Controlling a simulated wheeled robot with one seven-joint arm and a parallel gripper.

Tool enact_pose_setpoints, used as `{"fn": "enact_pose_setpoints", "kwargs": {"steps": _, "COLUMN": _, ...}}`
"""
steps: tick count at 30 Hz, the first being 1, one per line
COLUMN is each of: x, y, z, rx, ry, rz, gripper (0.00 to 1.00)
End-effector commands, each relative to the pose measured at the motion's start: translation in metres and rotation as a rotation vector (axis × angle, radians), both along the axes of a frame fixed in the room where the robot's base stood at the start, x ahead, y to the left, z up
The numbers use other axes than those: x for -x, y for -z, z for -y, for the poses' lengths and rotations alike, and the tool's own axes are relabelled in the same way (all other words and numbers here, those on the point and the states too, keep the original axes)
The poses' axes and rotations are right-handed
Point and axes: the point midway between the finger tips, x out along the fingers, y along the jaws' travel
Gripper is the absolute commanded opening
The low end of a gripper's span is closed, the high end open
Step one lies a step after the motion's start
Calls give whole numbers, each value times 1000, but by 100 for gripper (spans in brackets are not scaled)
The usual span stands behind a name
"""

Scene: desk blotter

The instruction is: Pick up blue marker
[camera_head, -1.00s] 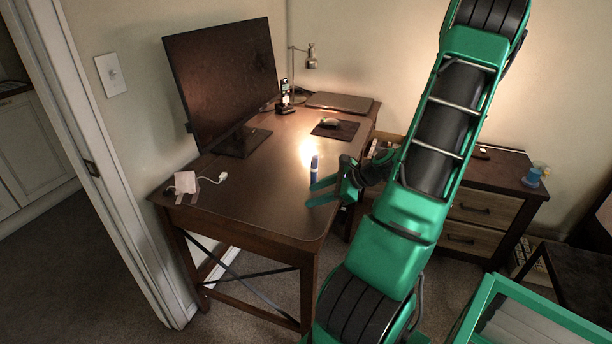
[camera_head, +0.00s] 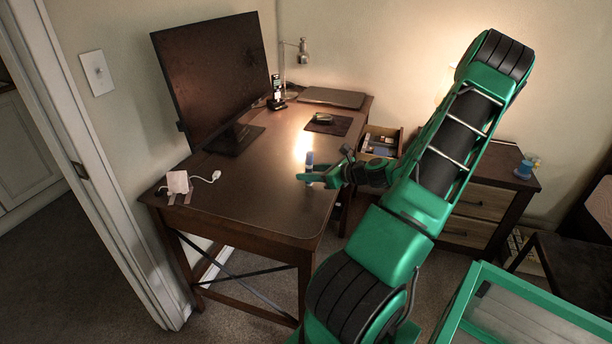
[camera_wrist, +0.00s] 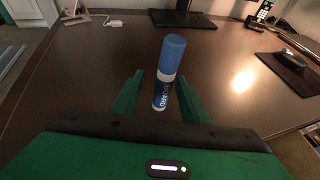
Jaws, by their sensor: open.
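The blue marker (camera_head: 309,161) stands upright on the brown desk (camera_head: 262,190), near its right edge. In the wrist view the marker (camera_wrist: 168,72) has a blue cap, a white band and a blue body with white lettering. My gripper (camera_head: 308,176) is open and low over the desk, its green fingers level with the marker. In the wrist view the fingers of my gripper (camera_wrist: 158,90) lie on either side of the marker's lower part, with a gap visible on each side. The marker's base is partly hidden by my gripper in the head view.
A monitor (camera_head: 212,80) stands at the back left. A white charger (camera_head: 178,182) with cable lies at the front left. A mouse on a dark pad (camera_head: 340,126), a laptop (camera_head: 332,97), a phone (camera_head: 276,90) and a lamp (camera_head: 303,50) are farther back. The desk's middle is clear.

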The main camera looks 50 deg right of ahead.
Motion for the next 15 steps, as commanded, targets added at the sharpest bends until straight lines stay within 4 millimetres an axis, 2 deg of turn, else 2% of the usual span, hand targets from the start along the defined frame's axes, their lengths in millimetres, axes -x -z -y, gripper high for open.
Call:
{"fn": "enact_pose_setpoints", "kwargs": {"steps": 12, "x": -42, "y": 22, "z": 2, "rx": 1, "ry": -3, "rz": 0, "gripper": 40}}
{"fn": "enact_pose_setpoints", "kwargs": {"steps": 15, "x": -45, "y": 23, "z": 2, "rx": 1, "ry": -1, "rz": -1, "gripper": 40}}
